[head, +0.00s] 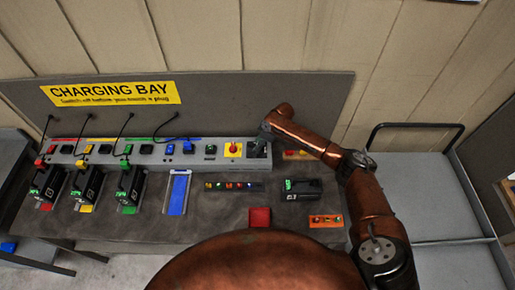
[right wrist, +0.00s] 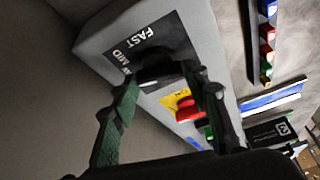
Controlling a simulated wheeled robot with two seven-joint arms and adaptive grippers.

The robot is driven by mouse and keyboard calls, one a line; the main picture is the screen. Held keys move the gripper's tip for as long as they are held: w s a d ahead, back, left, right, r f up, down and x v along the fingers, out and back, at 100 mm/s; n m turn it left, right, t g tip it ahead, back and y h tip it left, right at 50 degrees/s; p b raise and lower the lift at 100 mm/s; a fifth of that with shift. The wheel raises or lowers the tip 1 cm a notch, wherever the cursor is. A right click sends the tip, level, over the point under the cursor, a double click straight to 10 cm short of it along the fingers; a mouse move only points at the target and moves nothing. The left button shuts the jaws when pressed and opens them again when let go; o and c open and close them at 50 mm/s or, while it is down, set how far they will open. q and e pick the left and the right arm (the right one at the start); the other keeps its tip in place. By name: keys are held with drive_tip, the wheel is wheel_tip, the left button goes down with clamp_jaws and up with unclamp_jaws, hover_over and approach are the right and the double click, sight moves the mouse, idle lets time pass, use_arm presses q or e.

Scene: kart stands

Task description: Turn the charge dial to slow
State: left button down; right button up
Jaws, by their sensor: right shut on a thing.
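The charge dial (right wrist: 155,70) is a dark knob on a black plate (right wrist: 136,38) at the right end of the grey charging console (head: 180,155). The plate reads FAST and MID in the right wrist view; a slow mark is hidden. My right gripper (right wrist: 163,80) has its two green-and-black fingers on either side of the knob and is shut on it. In the head view the right gripper (head: 263,138) is at the plate, small and partly covered by my arm. I cannot tell which way the dial points. My left gripper is not in view.
A red stop button on a yellow plate (head: 233,149) sits just left of the dial, close to my fingers. Black battery packs (head: 128,184) stand at left with cables above. A blue-lined tray (head: 178,193) and a loose pack (head: 303,189) lie on the bench. A grey cart (head: 428,190) stands right.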

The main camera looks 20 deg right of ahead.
drive_tip(key=n+b, duration=0.2)
drive_tip(key=shift+f+g+y+b, duration=0.15)
drive_tip(key=shift+g+y+b, duration=0.15)
drive_tip(key=shift+g, duration=0.1)
drive_tip(key=shift+n+b, duration=0.4)
drive_tip(key=shift+n, duration=0.2)
drive_tip(key=shift+d+r, duration=0.1)
drive_tip(key=shift+r, duration=0.1)
drive_tip(key=o, duration=1.2)
drive_tip(key=shift+c, duration=0.2)
drive_tip(key=v, duration=1.2)
drive_tip(key=shift+w, duration=0.15)
